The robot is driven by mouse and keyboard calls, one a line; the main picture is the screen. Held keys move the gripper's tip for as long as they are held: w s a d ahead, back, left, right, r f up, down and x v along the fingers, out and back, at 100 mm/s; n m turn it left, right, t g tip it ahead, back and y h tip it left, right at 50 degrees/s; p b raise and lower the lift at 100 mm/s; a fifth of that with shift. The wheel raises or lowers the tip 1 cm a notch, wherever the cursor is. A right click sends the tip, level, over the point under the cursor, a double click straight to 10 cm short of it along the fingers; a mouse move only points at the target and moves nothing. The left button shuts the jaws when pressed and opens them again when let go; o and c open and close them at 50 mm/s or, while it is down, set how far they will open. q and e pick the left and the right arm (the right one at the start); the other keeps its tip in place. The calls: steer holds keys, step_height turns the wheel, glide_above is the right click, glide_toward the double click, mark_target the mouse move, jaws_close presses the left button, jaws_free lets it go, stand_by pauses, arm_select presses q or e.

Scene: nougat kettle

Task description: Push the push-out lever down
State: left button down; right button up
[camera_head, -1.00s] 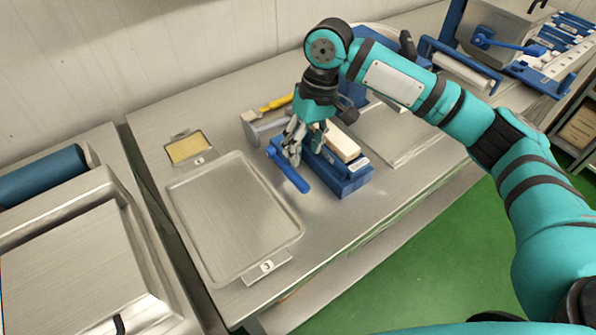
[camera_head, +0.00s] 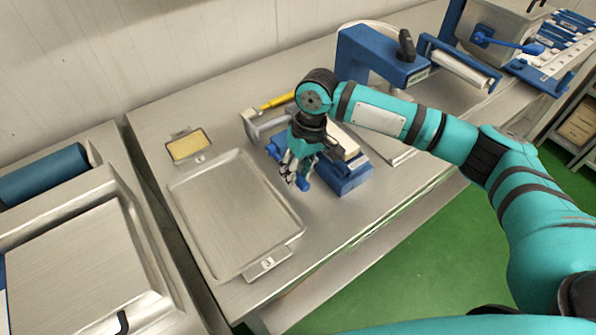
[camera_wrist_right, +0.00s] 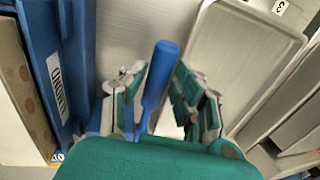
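The push-out lever is a blue bar with a rounded end (camera_head: 303,184), on the left side of a blue press (camera_head: 349,183) on the steel table. In the right wrist view the lever (camera_wrist_right: 160,75) shows between the fingers. My right gripper (camera_head: 293,176) is low over the lever and hides its middle. In the right wrist view the gripper (camera_wrist_right: 158,100) is open, its fingers apart on either side of the lever; I cannot tell whether they touch it. A pale block on the press (camera_head: 344,140) is partly hidden by my arm. My left gripper is not in view.
A steel tray (camera_head: 235,215) lies left of the press, and a small dish of yellow matter (camera_head: 188,146) lies behind it. A yellow-handled tool (camera_head: 278,101) lies behind the press. A blue roller machine (camera_head: 385,60) stands at the back right.

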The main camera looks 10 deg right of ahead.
jaws_close()
steer(key=shift+s+f+t+p, duration=0.2)
steer(key=shift+f+t+p, duration=0.1)
steer(key=shift+p, duration=0.15)
steer(key=shift+d+f, duration=0.1)
steer(key=shift+f, duration=0.05)
steer(key=shift+f+y, duration=0.15)
steer(key=shift+y, duration=0.15)
steer(key=shift+s, duration=0.1)
